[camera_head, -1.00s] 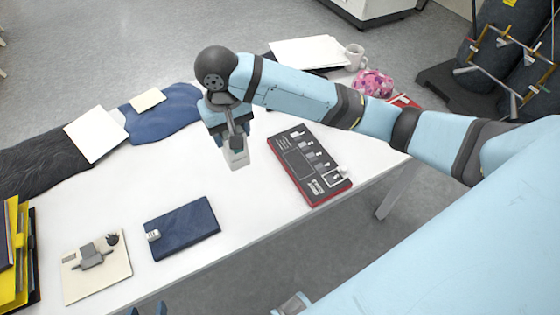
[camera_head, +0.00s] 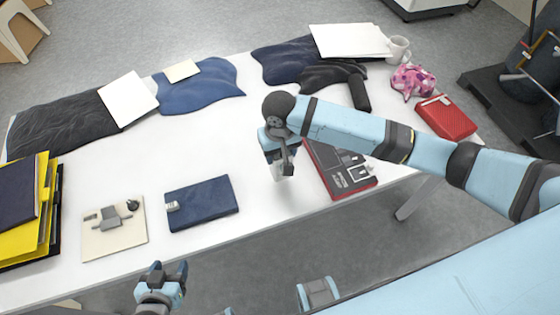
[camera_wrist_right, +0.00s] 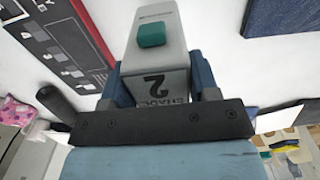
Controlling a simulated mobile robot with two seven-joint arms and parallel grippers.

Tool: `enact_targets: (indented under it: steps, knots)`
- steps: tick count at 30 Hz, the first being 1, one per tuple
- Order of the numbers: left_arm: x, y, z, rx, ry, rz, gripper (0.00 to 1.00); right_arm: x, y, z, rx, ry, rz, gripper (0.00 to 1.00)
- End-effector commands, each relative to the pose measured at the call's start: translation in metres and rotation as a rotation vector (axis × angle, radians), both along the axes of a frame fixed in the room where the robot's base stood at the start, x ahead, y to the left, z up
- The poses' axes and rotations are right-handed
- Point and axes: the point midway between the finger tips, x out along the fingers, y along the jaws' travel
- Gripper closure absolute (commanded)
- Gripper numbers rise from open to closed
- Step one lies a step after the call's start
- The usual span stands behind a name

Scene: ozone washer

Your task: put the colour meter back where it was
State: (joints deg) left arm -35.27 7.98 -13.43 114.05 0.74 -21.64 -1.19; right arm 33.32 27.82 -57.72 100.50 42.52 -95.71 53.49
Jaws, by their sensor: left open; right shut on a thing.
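The colour meter (camera_wrist_right: 160,60) is a pale grey block with a teal button and "SHADE 2" on its face. My right gripper (camera_head: 280,160) is shut on it, a finger on each side in the right wrist view. In the head view the meter hangs over the white table, just left of a red-edged dark board (camera_head: 342,168). That board has several marked patches and shows at the upper left of the right wrist view (camera_wrist_right: 60,30). The arm partly covers it in the head view. My left gripper (camera_head: 168,272) is open and empty beyond the table's front edge.
A blue book-like block (camera_head: 205,200) and a cream board with a grey fixture (camera_head: 112,228) lie left of the right gripper. Folded cloths (camera_head: 200,90), a mug (camera_head: 398,48) and a red box (camera_head: 447,118) line the back and right.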

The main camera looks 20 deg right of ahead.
Motion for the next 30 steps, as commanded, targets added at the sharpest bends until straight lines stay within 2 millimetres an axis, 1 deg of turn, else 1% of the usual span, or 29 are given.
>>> enact_targets:
  steps: [5,10,13,24,25,26,27,28,30]
  knots:
    - [0.001,0.0,0.001,0.0,-0.004,0.0,0.4,0.0,0.0,-0.011,0.001,-0.001,0.0,0.83]
    - [0.002,0.0,0.002,-0.001,-0.007,0.0,0.4,0.0,0.0,-0.036,-0.001,0.0,-0.002,0.83]
    - [0.002,0.0,0.001,-0.001,-0.007,0.0,0.4,0.0,0.0,-0.047,-0.001,-0.001,-0.001,0.83]
    - [0.001,0.0,0.003,-0.001,-0.005,0.0,0.4,0.0,0.0,-0.05,0.001,-0.001,-0.001,0.83]
    - [0.001,0.0,0.001,-0.001,-0.005,0.0,0.4,0.0,0.0,-0.051,0.001,-0.001,0.0,0.38]
    - [0.001,0.0,0.001,0.0,-0.004,0.0,0.4,0.0,0.0,-0.051,0.001,-0.001,0.0,0.31]
    - [0.001,0.0,0.001,0.0,-0.004,0.0,0.4,0.0,0.0,-0.051,0.001,-0.001,0.0,0.22]
    - [0.001,0.0,0.001,0.0,-0.004,0.0,0.4,0.0,0.0,-0.051,0.001,-0.001,0.0,0.19]
    - [0.001,0.0,0.0,0.0,-0.003,0.0,0.4,0.0,0.0,-0.051,0.001,-0.001,0.0,0.19]
